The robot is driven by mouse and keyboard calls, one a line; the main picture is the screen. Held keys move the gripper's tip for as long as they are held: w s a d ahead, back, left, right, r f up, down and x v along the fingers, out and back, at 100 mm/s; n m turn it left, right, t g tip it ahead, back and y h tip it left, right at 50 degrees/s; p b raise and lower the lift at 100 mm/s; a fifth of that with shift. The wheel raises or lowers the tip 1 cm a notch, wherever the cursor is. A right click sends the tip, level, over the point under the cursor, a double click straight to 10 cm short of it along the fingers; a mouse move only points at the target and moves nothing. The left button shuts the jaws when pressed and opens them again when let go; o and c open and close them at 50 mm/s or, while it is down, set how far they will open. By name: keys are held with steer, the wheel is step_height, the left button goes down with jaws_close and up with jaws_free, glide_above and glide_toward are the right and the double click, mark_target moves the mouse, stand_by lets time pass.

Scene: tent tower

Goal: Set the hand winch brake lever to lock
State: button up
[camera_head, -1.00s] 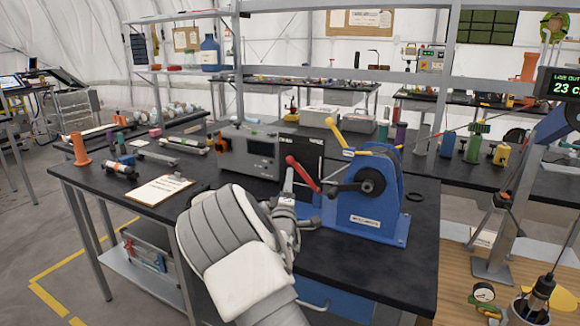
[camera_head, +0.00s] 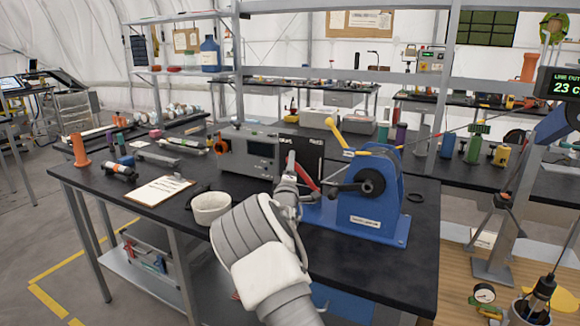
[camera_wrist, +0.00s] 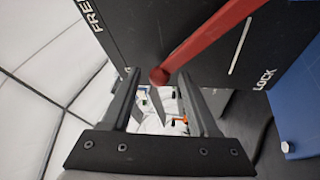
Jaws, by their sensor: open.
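The blue hand winch (camera_head: 372,215) stands on the black bench, with a yellow-handled crank (camera_head: 340,133). A red lever (camera_head: 307,176) is beside it, in front of a black panel (camera_head: 312,150). In the wrist view the panel (camera_wrist: 205,50) reads "FRE…" at left and "LOCK" at right, with a white line near LOCK. The red lever (camera_wrist: 210,40) slants across it, its ball end lying nearer the FRE… side. My gripper (camera_wrist: 160,76) is open, and the ball end appears between its fingertips. I cannot tell whether they touch.
A white bowl (camera_head: 210,208) and a clipboard (camera_head: 160,190) are on the bench left of my arm. A grey instrument box (camera_head: 248,153) stands behind. The winch body is close on the right. The bench front right of my arm is clear.

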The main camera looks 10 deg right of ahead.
jaws_close()
steer(key=shift+d, duration=0.1)
stand_by(1.2)
